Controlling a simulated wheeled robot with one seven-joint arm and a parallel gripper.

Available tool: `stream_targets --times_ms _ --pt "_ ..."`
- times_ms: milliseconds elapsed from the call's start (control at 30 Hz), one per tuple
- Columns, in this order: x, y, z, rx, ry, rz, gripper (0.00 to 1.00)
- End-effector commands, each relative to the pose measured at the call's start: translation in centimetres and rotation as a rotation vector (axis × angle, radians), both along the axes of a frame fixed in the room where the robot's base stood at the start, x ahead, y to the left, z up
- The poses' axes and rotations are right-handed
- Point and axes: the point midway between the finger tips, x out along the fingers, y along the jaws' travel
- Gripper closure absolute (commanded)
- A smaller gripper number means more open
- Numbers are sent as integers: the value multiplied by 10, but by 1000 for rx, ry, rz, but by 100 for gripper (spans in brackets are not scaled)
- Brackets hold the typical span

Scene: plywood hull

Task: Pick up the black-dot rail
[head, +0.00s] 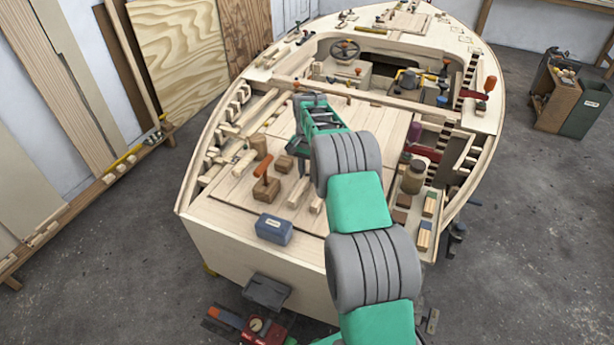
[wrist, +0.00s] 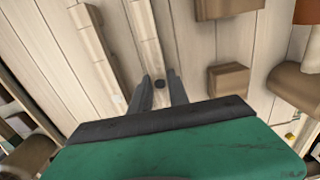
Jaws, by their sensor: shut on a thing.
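The black-dot rail (wrist: 147,38) is a pale wooden strip in the wrist view, running up from between my fingers. Its round black dot shows near its lower end. My gripper (wrist: 161,82) is shut on this end, one dark finger on each side. The rail lies close over the pale plank deck; I cannot tell whether it touches it. In the head view my green and grey arm reaches over the deck, and the fingertips and the held end are hard to make out.
Another pale rail (wrist: 92,42) lies to the left in the wrist view. A brown block (wrist: 228,78) sits to the right.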

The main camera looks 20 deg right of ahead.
Motion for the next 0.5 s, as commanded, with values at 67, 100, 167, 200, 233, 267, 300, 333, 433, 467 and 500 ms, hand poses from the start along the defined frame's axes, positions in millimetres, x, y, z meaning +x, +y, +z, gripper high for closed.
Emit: stream_targets --times_ms 67,100,167,200,233,267,300,333,433,467,500 --pt "1 0 5 -1 -2 0 100" --pt "1 0 9 -1 -2 0 100" --pt "1 0 16 -1 -4 0 100" --pt "1 0 23 -1 -5 0 100" --pt "1 0 28 -1 -5 0 100" --pt "1 -2 33 -1 -6 -1 100" --pt "-1 -10 40 -1 -5 -3 100" --pt "-2 -15 46 -1 -6 -3 100" --pt "-8 -33 68 -1 -6 -3 100" --pt "-9 -40 76 -2 -6 -4 100" --pt "-12 -48 87 -2 -6 -4 100"
